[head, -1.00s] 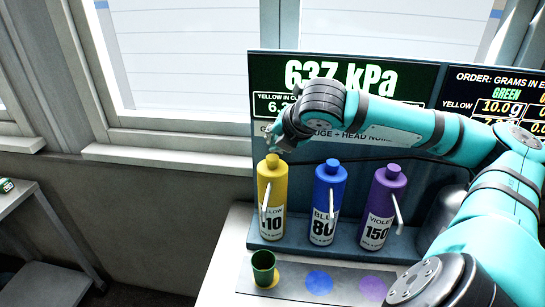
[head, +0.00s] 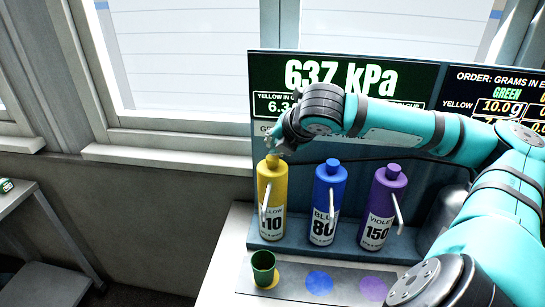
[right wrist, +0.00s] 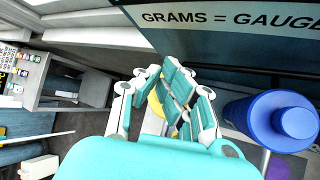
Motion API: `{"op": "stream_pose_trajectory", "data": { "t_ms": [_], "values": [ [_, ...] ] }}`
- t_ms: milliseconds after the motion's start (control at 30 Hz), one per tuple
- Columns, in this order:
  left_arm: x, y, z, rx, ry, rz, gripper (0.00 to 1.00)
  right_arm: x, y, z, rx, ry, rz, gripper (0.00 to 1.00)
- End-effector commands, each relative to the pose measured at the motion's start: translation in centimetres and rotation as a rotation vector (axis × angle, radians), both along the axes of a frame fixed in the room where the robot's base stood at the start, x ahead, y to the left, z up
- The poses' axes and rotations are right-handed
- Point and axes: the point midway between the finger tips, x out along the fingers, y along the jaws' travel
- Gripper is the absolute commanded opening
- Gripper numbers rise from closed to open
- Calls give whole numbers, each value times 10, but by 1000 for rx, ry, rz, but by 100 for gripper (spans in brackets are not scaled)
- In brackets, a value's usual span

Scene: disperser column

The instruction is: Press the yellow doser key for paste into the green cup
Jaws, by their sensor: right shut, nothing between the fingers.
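The yellow doser bottle (head: 271,195) stands at the left of the row, with its yellow key (head: 272,161) on top. My right gripper (head: 275,148) is shut and empty, its fingertips pointing down right over the yellow key. I cannot tell whether they touch it. In the right wrist view, the closed fingers (right wrist: 172,108) hide most of the yellow bottle; only bits of yellow show between them. The green cup (head: 263,268) stands upright on the yellow spot below the yellow bottle's spout. My left gripper is not in view.
The blue doser (head: 327,205) and violet doser (head: 383,210) stand to the right; the blue one also shows close beside my fingers in the right wrist view (right wrist: 262,110). A display behind reads 637 kPa (head: 340,75), partly covered by my arm. An order board (head: 495,90) is at right.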

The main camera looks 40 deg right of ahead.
Motion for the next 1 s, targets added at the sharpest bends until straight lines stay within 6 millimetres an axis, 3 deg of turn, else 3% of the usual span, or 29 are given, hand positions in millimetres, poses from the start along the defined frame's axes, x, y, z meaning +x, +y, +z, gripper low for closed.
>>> {"op": "stream_pose_trajectory", "data": {
  "t_ms": [1000],
  "values": [
    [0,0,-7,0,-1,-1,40,0,0,-13,-1,2,0,0]
  ]
}}
